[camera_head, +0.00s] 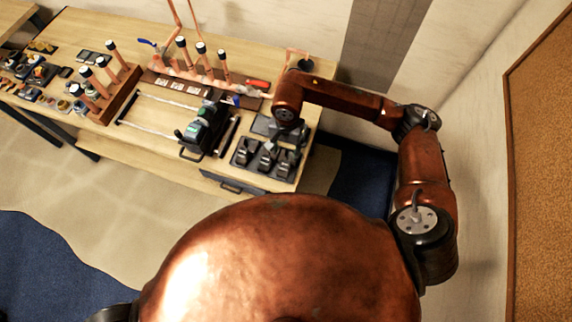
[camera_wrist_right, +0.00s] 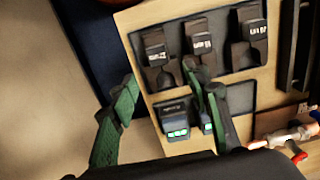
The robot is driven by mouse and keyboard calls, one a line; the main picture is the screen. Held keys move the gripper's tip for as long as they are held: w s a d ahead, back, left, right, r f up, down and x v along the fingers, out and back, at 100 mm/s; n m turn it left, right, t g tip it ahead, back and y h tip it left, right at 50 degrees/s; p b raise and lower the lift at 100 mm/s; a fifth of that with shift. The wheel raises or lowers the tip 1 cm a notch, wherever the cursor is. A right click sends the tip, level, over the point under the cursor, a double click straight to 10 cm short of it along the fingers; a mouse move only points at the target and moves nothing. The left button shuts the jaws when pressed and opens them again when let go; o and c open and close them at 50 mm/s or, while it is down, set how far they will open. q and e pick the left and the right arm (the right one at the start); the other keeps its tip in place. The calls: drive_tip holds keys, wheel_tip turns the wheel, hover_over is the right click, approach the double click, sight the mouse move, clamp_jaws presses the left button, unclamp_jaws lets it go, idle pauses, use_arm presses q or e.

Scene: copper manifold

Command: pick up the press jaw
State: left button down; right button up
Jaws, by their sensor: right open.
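Three dark press jaws with pale labels sit in a row on a dark tray (camera_wrist_right: 182,20). In the right wrist view they are the left jaw (camera_wrist_right: 157,48), the middle jaw (camera_wrist_right: 202,38) and the right jaw (camera_wrist_right: 252,35). In the head view the same tray (camera_head: 236,163) lies at the table's front right corner. My left gripper is not in view.
A second dark tray with a green-lit block (camera_wrist_right: 176,128) lies beside the jaws. A black and green press tool (camera_head: 205,128) stands left of the tray. The wall (camera_head: 475,150) is at the right.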

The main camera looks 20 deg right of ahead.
sight(286, 161)
drive_tip(key=shift+w+d+f, duration=0.1)
drive_tip(key=shift+d+f, duration=0.2)
drive_tip(key=shift+d, duration=0.1)
drive_tip(key=shift+f+p, duration=0.35)
drive_tip(key=shift+f, duration=0.55)
drive_tip(key=f, duration=0.1)
drive_tip(key=f+p, duration=0.2)
drive_tip(key=f, duration=0.1)
drive_tip(key=shift+a+f, duration=0.1)
drive_tip(key=shift+a, duration=0.2)
drive_tip(key=shift+f, duration=0.5)
clamp_jaws()
